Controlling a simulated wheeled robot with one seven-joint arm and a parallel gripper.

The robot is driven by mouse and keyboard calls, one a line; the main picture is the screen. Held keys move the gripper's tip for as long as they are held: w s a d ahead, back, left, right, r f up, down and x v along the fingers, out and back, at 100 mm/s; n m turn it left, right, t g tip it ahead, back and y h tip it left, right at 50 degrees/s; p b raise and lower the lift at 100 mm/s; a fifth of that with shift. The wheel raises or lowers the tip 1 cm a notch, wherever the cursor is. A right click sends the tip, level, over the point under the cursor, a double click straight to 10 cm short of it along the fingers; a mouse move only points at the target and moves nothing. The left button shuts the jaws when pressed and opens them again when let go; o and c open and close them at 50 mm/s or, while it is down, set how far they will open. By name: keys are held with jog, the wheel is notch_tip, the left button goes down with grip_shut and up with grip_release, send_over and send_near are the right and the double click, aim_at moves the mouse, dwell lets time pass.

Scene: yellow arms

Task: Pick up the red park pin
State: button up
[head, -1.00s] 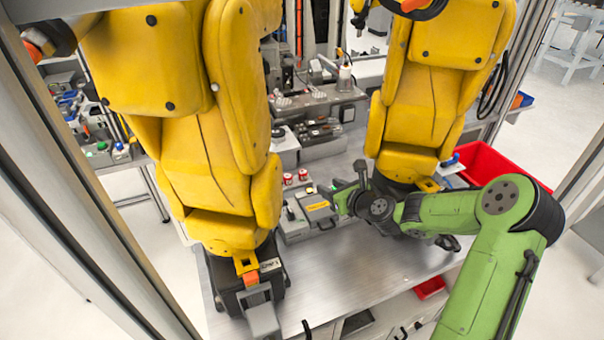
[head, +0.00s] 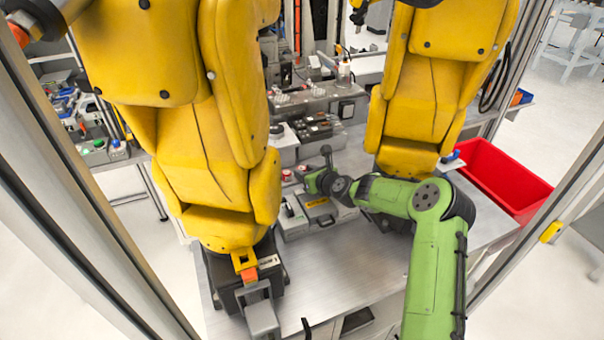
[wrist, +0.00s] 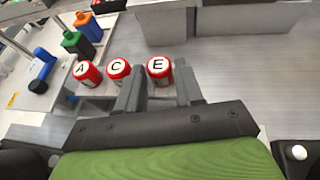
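Three red round pieces with white lettered tops stand in a row in the wrist view: A (wrist: 88,73), C (wrist: 118,70) and E (wrist: 158,68). None is marked as the park pin, so I cannot tell which one it is. My gripper (wrist: 161,80) is open. Its two grey fingers point toward the row, with the E piece in the gap between the tips; no contact can be made out. In the head view the red pieces (head: 287,175) sit just left of my gripper, partly hidden by it.
A grey box with an orange label (head: 318,203) is below my gripper. Yellow arms (head: 205,150) flank the bench. A red bin (head: 505,180) stands right.

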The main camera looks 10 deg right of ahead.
grip_shut()
notch_tip(320, 180, up, 10)
jog(key=p, duration=0.1)
jog(key=shift+p, duration=0.35)
jog(key=shift+f, duration=0.15)
dwell(0.3)
